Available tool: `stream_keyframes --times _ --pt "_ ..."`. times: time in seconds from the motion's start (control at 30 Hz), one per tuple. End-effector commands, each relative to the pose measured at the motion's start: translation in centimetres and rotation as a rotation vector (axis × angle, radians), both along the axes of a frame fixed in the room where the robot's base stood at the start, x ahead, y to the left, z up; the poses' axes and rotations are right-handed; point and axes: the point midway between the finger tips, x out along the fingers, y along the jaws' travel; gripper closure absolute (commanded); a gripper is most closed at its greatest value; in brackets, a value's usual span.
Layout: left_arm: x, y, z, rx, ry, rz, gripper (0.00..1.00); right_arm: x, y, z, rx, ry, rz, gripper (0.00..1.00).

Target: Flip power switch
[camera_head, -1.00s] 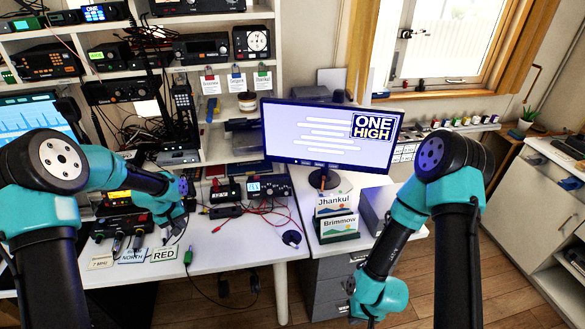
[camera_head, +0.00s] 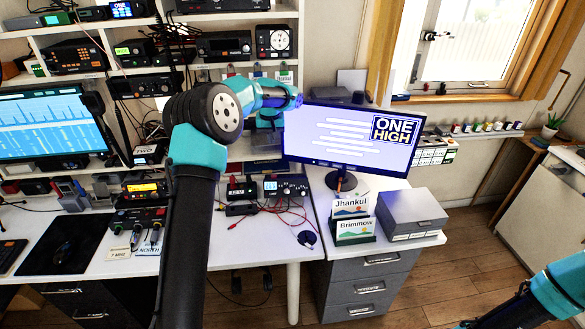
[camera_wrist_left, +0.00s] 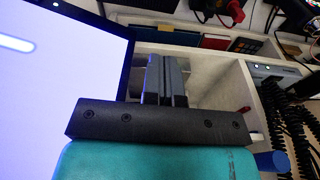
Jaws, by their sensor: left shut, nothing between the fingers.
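My left arm (camera_head: 211,112) reaches up from the bottom and bends right towards the cubby shelves beside the monitor. In the left wrist view my left gripper (camera_wrist_left: 165,75) is shut and empty, with its fingers in front of a white cubby compartment. I cannot make out a power switch. A black box with a blue display and knobs (camera_head: 287,186) stands on the desk below the arm. Radios fill the shelves, including a black one with a round dial (camera_head: 275,42). Only part of my right arm (camera_head: 560,290) shows at the lower right; its gripper is out of view.
The monitor (camera_head: 350,137) stands close to the right of my left arm and fills the left of the wrist view. Coiled black cables (camera_wrist_left: 292,120) hang at the wrist view's right. Name cards (camera_head: 354,228) and a grey box (camera_head: 411,212) stand on the drawer unit.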

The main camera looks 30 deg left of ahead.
Motion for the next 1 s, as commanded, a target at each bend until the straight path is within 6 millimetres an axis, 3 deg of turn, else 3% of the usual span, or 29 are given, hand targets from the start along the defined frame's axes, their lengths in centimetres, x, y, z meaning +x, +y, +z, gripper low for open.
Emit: stream_keyframes --times 0.47,0.67,1.0 --pt "0.0 0.0 -0.6 0.000 0.002 0.000 1.00 0.0 0.0 0.0 0.000 0.000 0.000 1.00" --pt "0.3 0.2 -2.9 -0.001 0.003 0.000 1.00 0.0 0.0 0.0 0.000 0.000 0.000 1.00" --pt "0.9 0.5 -8.7 0.000 0.004 0.000 1.00 0.0 0.0 0.0 0.000 0.000 0.000 1.00"
